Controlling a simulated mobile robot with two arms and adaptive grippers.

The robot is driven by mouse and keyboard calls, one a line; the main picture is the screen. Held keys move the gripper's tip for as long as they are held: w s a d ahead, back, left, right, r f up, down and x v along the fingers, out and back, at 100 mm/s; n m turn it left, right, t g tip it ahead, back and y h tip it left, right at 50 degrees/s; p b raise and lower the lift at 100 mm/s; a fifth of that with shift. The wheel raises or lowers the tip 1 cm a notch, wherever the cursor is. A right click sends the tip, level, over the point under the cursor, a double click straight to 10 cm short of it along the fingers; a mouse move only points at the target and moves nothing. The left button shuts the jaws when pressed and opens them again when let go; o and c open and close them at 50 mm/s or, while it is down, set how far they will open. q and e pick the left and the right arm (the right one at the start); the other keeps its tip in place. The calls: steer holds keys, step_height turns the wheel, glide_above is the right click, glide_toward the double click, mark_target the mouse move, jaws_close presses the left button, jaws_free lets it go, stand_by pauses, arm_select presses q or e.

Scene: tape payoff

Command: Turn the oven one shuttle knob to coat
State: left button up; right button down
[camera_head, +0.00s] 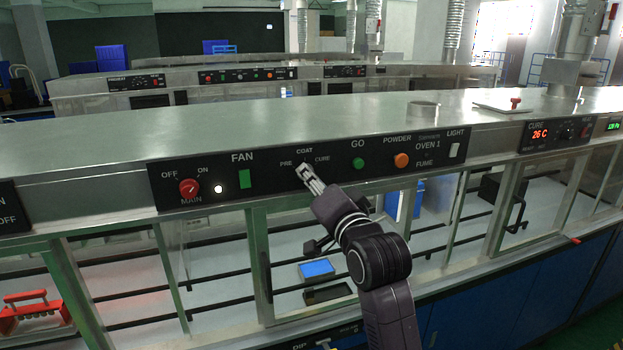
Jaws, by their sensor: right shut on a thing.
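The oven one control panel (250,177) is a black strip along the front of the steel top. The shuttle knob's labels show on it: PRE at left, COAT above, CURE at right. My right gripper (304,171) comes up from below and is shut at the shuttle knob, right under the COAT label. The fingers cover the knob, so I cannot tell which way it points. My left gripper is not in view.
The red MAIN knob (188,188), green FAN switch (245,185), green GO button (358,163), orange POWDER button (401,160) and white LIGHT switch (455,150) share the panel. A glass-fronted chamber lies below. A red-handled rack (30,308) stands inside at left.

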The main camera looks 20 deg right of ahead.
steer(key=c, duration=1.7)
jaws_free()
steer(key=s, duration=1.2)
steer(key=shift+d+f, duration=0.3)
steer(key=shift+d, duration=0.1)
